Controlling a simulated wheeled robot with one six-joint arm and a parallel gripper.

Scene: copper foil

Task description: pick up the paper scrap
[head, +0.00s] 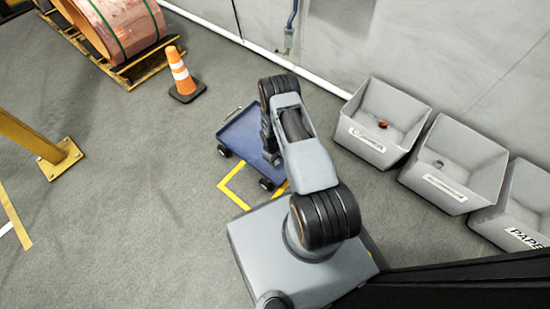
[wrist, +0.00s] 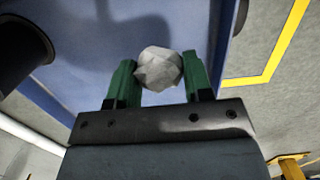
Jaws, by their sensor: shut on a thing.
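In the wrist view, the paper scrap (wrist: 158,69) is a crumpled white-grey ball between the two green fingers of my gripper (wrist: 160,78). My gripper is shut on it. Behind the scrap is the blue deck of a cart, which also shows in the head view (head: 243,146). I cannot tell whether the scrap touches the deck. In the head view my arm hides the gripper, the scrap and part of the cart.
Three grey bins stand along the wall at right: one with a reddish bit (head: 365,150), a middle one (head: 425,192), and one labelled PAPER (head: 510,222). An orange cone (head: 181,75) and a copper coil (head: 125,22) on a pallet are at upper left.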

